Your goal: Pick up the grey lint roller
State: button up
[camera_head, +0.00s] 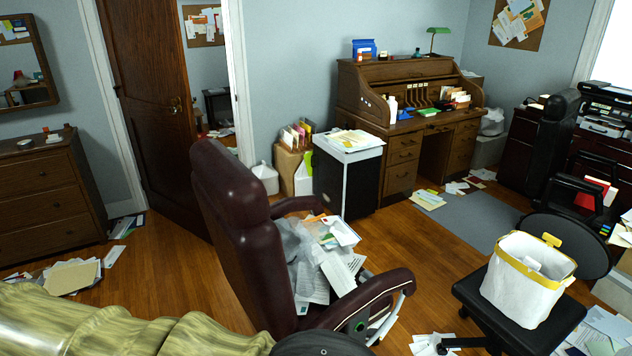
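I cannot make out a grey lint roller anywhere in this head view; the small items on the furniture are too small to tell apart. My gripper is not in view. A dark rounded shape (320,344) is cut off at the bottom edge, and I cannot tell what it is. Small items stand on the wooden roll-top desk (405,176) at the back, among them a white bottle and a blue box. A few small items lie on the dresser (45,205) at the left.
A maroon armchair (235,235) heaped with papers stands in the middle. A white bin with a yellow rim (520,290) sits on a black seat at the right. A black-and-white cabinet (345,180) stands before the desk. Loose papers litter the floor; wooden floor (400,240) between is partly clear.

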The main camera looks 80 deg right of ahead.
aim_at(366, 274)
jog(key=i, duration=1.25)
jog(key=z, duration=3.25)
jog(key=i, duration=1)
